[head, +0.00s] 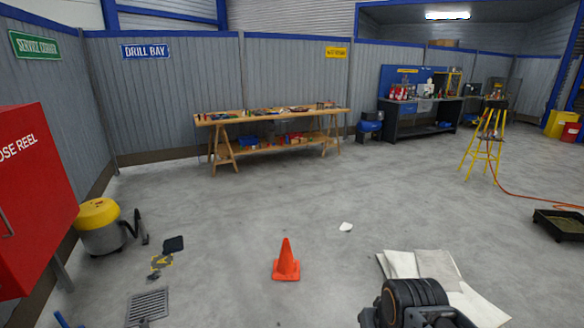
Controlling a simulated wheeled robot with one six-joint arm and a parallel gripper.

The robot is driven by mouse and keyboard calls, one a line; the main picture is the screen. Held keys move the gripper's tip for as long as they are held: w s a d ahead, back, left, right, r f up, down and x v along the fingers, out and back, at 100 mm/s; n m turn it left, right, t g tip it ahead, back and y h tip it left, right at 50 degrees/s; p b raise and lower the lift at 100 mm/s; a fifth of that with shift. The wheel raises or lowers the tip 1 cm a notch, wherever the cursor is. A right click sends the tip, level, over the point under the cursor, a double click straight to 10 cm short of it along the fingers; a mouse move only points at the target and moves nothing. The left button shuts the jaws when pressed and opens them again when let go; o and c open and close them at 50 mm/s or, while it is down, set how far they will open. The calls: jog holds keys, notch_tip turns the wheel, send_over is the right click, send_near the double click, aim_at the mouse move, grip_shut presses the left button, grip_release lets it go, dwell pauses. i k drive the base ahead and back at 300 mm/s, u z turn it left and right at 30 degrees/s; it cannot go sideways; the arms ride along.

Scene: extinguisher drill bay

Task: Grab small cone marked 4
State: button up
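A small orange cone (286,261) stands upright on the grey concrete floor, in the lower middle of the head view. I can make out no number on it from here. Part of my own arm, dark and rounded, shows at the bottom edge, to the right of the cone and apart from it. My gripper's fingers do not show.
White sheets (438,268) lie right of the cone, a small white scrap (346,227) beyond it. A yellow-topped vacuum (101,228), floor grate (148,306) and red hose cabinet (36,195) are left. A wooden workbench (222,118) stands behind; floor between is clear.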

aim_at(286, 268)
jog(key=i, duration=3.15)
jog(key=u, duration=2.65)
